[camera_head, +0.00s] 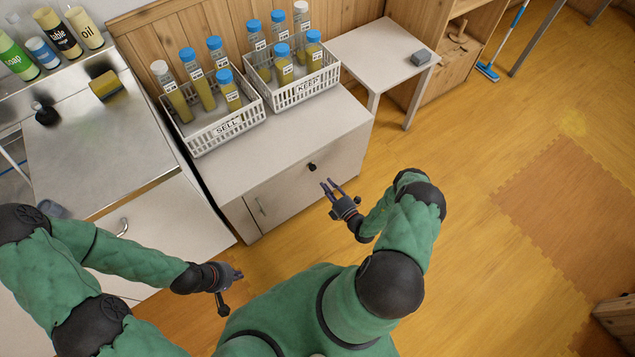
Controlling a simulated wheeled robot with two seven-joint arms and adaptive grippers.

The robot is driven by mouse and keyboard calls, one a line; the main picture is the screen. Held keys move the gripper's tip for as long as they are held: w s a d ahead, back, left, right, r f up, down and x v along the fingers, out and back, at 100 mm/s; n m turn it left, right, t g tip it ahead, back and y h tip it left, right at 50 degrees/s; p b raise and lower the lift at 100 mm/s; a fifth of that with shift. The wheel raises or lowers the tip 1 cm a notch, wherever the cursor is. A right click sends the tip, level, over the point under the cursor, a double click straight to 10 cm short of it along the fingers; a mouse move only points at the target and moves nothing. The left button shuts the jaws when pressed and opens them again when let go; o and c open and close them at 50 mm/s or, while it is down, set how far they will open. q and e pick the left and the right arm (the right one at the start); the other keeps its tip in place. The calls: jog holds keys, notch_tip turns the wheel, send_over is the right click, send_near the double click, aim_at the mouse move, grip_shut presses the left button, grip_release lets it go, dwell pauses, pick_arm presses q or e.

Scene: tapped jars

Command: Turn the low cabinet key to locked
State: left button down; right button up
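The low white cabinet (285,190) stands against the wood-panelled wall, with baskets on its top. A small dark key or knob (312,167) sits on its front, near the upper edge. It is too small to tell which way it is turned. My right gripper (327,183) is just in front of the cabinet, slightly below and right of the key. Its fingers are spread with nothing between them, and it appears apart from the key. My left gripper (238,273) is lower left, over the floor in front of the cabinet; its finger gap is unclear.
White baskets labelled SELL (215,134) and KEEP (302,93) hold several capped jars. A metal counter (95,150) with bottles stands left. A small white table (375,50) bears a grey block (421,57).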

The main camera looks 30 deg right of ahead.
aim_at(312, 167)
jog(key=w, duration=0.7)
jog(key=shift+w+a, duration=0.2)
jog(key=shift+a, duration=0.15)
jog(key=shift+w+b, duration=0.15)
jog(key=shift+b, duration=0.2)
jog(key=c, duration=0.5)
jog(key=shift+a, duration=0.1)
grip_shut()
